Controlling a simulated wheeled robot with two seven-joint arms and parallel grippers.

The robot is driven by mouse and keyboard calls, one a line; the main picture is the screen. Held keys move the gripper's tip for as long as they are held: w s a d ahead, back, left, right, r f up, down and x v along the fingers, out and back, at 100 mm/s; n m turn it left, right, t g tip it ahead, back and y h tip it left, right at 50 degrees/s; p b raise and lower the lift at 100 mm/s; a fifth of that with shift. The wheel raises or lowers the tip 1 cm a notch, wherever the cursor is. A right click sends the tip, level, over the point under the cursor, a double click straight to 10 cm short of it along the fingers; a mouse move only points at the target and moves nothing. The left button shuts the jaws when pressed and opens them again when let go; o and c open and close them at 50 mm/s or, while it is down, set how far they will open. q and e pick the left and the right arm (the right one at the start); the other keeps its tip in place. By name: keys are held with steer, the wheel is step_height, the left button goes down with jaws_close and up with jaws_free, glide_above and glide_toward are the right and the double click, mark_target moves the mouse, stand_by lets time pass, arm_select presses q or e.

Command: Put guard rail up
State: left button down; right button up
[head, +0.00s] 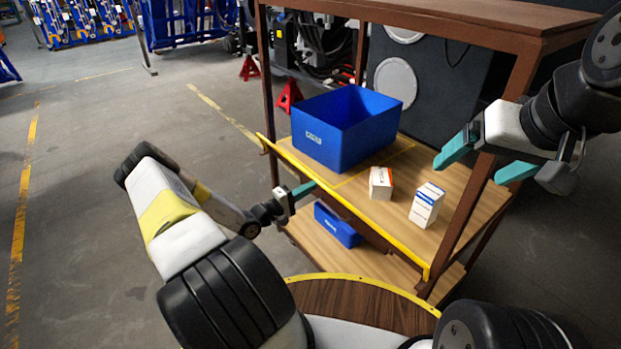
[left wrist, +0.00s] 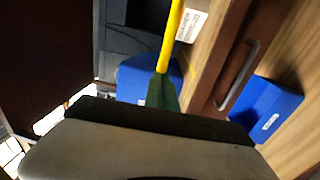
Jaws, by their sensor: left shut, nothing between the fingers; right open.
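The guard rail (head: 345,205) is a long thin yellow bar. It runs along the front edge of the cart's upper wooden shelf, from the left post to the front right post. It also shows in the left wrist view (left wrist: 171,38), running up from the fingertips. My left gripper (head: 308,188) is shut and empty, its green fingertips at the rail near its middle. In the left wrist view the fingers (left wrist: 163,92) overlap the rail's end in the picture; I cannot tell whether they touch. My right gripper (head: 468,172) is open and empty near the cart's front right post.
The upper shelf (head: 380,215) holds a big blue bin (head: 322,146) and two small boxes, one orange and white (head: 381,184), one blue and white (head: 426,206). A smaller blue bin (head: 338,226) sits on the lower shelf.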

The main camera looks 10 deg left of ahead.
mark_target(318, 181)
arm_select(q)
steer(key=shift+w+d, duration=0.3)
steer(key=shift+w, duration=0.05)
steer(key=shift+w+d+r+g, duration=0.25)
steer(key=shift+w+r+g, duration=0.1)
steer(key=shift+r, duration=0.1)
steer(key=shift+w+d+r+g+y, duration=0.45)
steer(key=shift+w+d+g+y, duration=0.25)
steer(key=shift+w, duration=0.15)
steer(key=shift+a, duration=0.15)
